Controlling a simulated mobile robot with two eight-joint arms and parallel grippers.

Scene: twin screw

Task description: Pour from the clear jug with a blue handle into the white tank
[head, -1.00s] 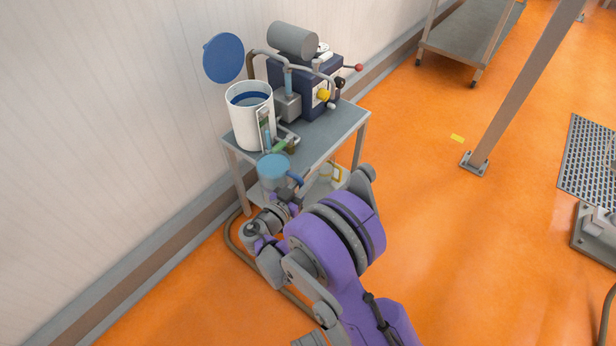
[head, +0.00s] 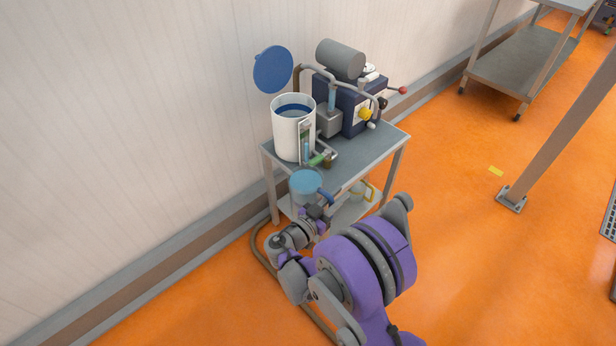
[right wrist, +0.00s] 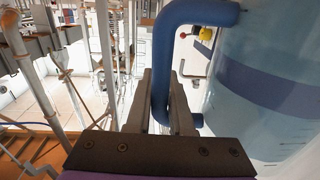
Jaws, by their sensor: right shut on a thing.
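The clear jug (head: 305,186) with a blue handle (head: 327,197) is held upright in front of the table's near left corner, below the rim of the tank. My right gripper (head: 317,212) is shut on the blue handle. In the right wrist view the fingers (right wrist: 161,105) close around the handle (right wrist: 163,60), with the jug wall (right wrist: 265,95) at the right. The white tank (head: 290,135) stands on the table, its top open and a dark blue band inside the rim. Its blue round lid (head: 272,69) is swung up behind it. My left gripper is not in view.
The grey table (head: 368,147) carries a dark blue machine (head: 352,108) with a grey cylinder and pipes, right of the tank. A wall stands close behind. A hose lies on the orange floor at left. A post (head: 560,130) and a second table (head: 520,70) stand to the right.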

